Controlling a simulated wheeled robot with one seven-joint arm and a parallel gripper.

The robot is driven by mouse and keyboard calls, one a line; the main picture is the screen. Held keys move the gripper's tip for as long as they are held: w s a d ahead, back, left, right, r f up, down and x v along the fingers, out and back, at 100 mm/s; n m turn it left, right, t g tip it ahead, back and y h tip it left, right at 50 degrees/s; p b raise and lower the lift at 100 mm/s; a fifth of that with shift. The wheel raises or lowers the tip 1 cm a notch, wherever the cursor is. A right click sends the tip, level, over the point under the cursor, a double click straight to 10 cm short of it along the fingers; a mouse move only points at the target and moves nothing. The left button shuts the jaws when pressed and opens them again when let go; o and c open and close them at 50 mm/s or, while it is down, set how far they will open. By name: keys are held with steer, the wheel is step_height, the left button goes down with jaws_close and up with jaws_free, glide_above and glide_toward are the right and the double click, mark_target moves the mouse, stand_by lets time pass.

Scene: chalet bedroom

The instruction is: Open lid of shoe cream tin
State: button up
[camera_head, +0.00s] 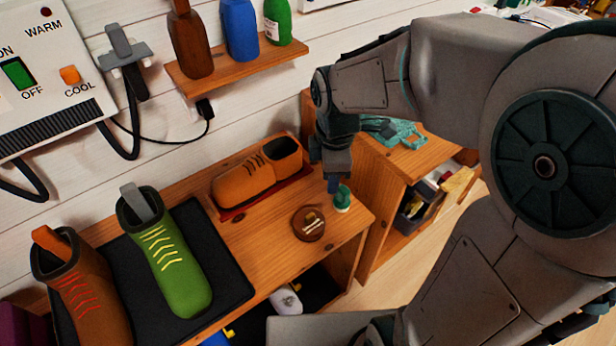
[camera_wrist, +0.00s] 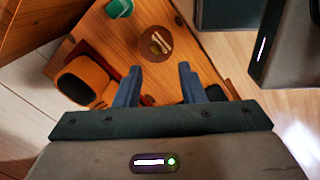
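The shoe cream tin (camera_head: 308,223) is a small round brown tin with pale marks on its top. It lies flat on the wooden table (camera_head: 262,250), near the front edge. Its lid seems to be on. It also shows in the wrist view (camera_wrist: 155,43), ahead of the fingertips and between their lines. My gripper (camera_head: 334,184) hangs above the table, to the right of and behind the tin, apart from it. In the wrist view my gripper (camera_wrist: 160,72) has its two blue fingers spread, with nothing between them.
A small green object (camera_head: 342,199) stands close to my gripper, right of the tin. An orange shoe (camera_head: 243,180) sits on a red mat behind the tin. A green shoe (camera_head: 168,262) stands on a black mat at left. A wooden cabinet (camera_head: 385,185) stands at right.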

mark_target(310, 216)
steer(key=w+a+f+n+b, duration=0.1)
steer(key=f+n, duration=0.1)
steer(key=f, duration=0.4)
steer(key=a+f+n+b, duration=0.1)
steer(key=f+n, duration=0.1)
steer(key=f, duration=0.4)
steer(key=w+a+f+n+b, duration=0.1)
steer(key=a+f+n, duration=0.1)
steer(key=f, duration=0.4)
steer(key=shift+w+f+n+g, duration=0.25)
steer(key=shift+w+n+g, duration=0.15)
steer(key=shift+n, duration=0.1)
steer(key=shift+s, duration=0.1)
jaws_close()
